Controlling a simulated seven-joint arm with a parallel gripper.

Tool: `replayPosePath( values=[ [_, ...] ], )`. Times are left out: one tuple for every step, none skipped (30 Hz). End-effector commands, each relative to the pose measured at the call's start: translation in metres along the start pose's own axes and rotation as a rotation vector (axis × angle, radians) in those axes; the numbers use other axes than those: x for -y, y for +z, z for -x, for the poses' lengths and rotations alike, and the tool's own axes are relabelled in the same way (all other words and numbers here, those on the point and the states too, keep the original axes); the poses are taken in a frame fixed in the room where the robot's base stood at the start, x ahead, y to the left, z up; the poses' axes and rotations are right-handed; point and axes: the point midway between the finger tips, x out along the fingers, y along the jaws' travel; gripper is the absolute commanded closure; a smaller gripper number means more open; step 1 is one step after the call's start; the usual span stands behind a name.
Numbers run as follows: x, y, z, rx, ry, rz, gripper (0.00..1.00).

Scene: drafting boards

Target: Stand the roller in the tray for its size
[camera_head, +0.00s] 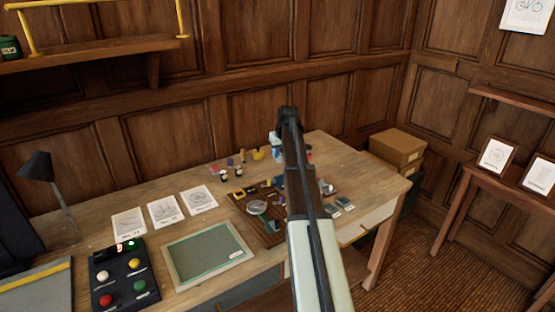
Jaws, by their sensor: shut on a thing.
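My arm reaches from the bottom of the view up over the desk and ends in a dark joint. My gripper and whatever it may hold are hidden behind the arm, so no fingertips show. I cannot pick out the roller for certain. Small dark-topped pieces (224,175) stand on the desk left of the arm. A dark wooden tray or board (240,207) lies beside the arm with several small items and a round glass-like piece (257,208) on it. Which tray fits which size is too small to tell.
The wooden desk (185,244) also holds a framed green board (207,254), a button box (124,275), paper cards (166,211) and a lamp (42,178). A yellow piece (259,154) and a blue-white item (274,144) stand near the back. Cardboard boxes (397,147) are beyond the right end.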

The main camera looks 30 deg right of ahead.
Motion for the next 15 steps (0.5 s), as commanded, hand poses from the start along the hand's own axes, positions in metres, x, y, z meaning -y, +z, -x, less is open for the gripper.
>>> replayPosePath(
  values=[
    [-0.01, 0.002, 0.003, 0.0, 0.005, -0.011, 1.0],
    [-0.016, 0.003, 0.004, 0.0, 0.008, -0.018, 1.0],
    [-0.026, 0.006, 0.006, 0.0, 0.012, -0.029, 1.0],
    [-0.035, 0.009, 0.007, 0.0, 0.016, -0.039, 1.0],
    [-0.044, 0.013, 0.008, 0.001, 0.02, -0.05, 1.0],
    [-0.058, 0.019, 0.01, 0.001, 0.027, -0.065, 1.0],
    [-0.068, 0.025, 0.011, 0.002, 0.032, -0.078, 1.0],
    [-0.078, 0.031, 0.013, 0.002, 0.037, -0.09, 1.0],
    [-0.09, 0.042, 0.016, 0.003, 0.043, -0.107, 1.0],
    [-0.099, 0.05, 0.018, 0.003, 0.048, -0.12, 1.0],
    [-0.107, 0.059, 0.02, 0.003, 0.053, -0.132, 1.0],
    [-0.117, 0.071, 0.023, 0.004, 0.059, -0.148, 1.0],
    [-0.124, 0.082, 0.026, 0.004, 0.062, -0.161, 1.0],
    [-0.13, 0.091, 0.028, 0.003, 0.065, -0.172, 1.0],
    [-0.138, 0.105, 0.032, 0.003, 0.068, -0.189, 1.0]
  ],
)
